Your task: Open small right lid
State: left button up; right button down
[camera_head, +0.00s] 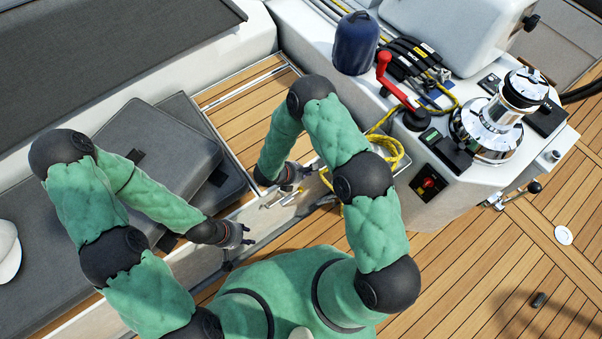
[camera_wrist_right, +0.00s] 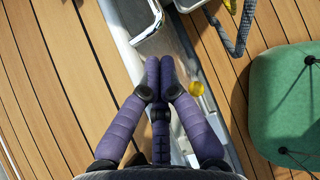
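A teak-slatted panel (camera_head: 245,105) with a pale metal frame lies in the bench to the right of the dark cushions; I take it as the small right lid, though I cannot be sure. My right gripper (camera_head: 297,177) is at its near end, beside the white bench edge. In the right wrist view my right gripper (camera_wrist_right: 165,65) has its purple fingers together, with nothing seen between them.
Grey cushions (camera_head: 165,150) lie on the bench at left. A white console with a chrome winch (camera_head: 495,120), a red-handled lever (camera_head: 395,85) and a yellow rope (camera_head: 385,145) stands at right. Teak deck (camera_head: 480,265) is open at lower right.

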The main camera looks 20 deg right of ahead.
pick_arm(q)
jog(key=shift+f+b, duration=0.6)
jog(key=shift+f, duration=0.2)
pick_arm(e)
jog(key=shift+x, duration=2.25)
jog(key=shift+r, duration=0.1)
